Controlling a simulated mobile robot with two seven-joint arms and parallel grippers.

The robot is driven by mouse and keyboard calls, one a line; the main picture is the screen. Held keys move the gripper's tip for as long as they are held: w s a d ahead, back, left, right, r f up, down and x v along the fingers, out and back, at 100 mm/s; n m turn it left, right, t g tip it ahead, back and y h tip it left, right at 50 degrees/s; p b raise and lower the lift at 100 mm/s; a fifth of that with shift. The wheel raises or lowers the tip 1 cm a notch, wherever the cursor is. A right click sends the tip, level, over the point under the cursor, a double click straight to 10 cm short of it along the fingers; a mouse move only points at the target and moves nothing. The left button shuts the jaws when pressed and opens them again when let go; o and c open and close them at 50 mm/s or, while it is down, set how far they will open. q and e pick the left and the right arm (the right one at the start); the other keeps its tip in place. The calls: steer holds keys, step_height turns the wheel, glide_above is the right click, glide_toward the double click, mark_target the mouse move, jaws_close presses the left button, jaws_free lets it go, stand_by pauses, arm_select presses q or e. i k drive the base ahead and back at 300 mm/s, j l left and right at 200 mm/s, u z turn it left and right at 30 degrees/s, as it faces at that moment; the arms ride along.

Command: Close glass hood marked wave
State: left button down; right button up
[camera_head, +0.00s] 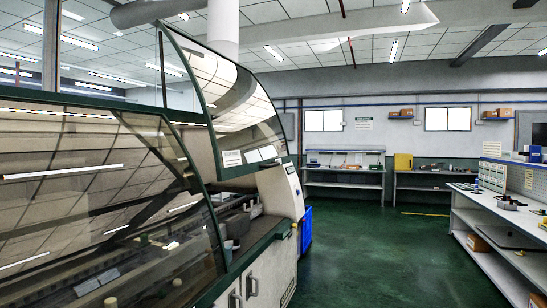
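A long machine with green edges fills the left side of the view. A curved glass hood with a dark green frame (236,92) stands raised over its far section. A small white label (232,158) sits on this hood's lower edge, too small to read, so I cannot tell if it says wave. A nearer large glass hood (95,190) lies low over the near section, and parts inside show through it. I cannot make out a marking on it. Neither of my grippers is in view.
A white control cabinet (282,192) stands at the machine's far end, with a blue bin (306,228) beside it. White shelving benches (500,225) line the right. Workbenches (345,178) stand at the back wall. The green floor (385,262) between is clear.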

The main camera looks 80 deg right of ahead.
mark_target(241, 101)
steer(key=z, duration=1.65)
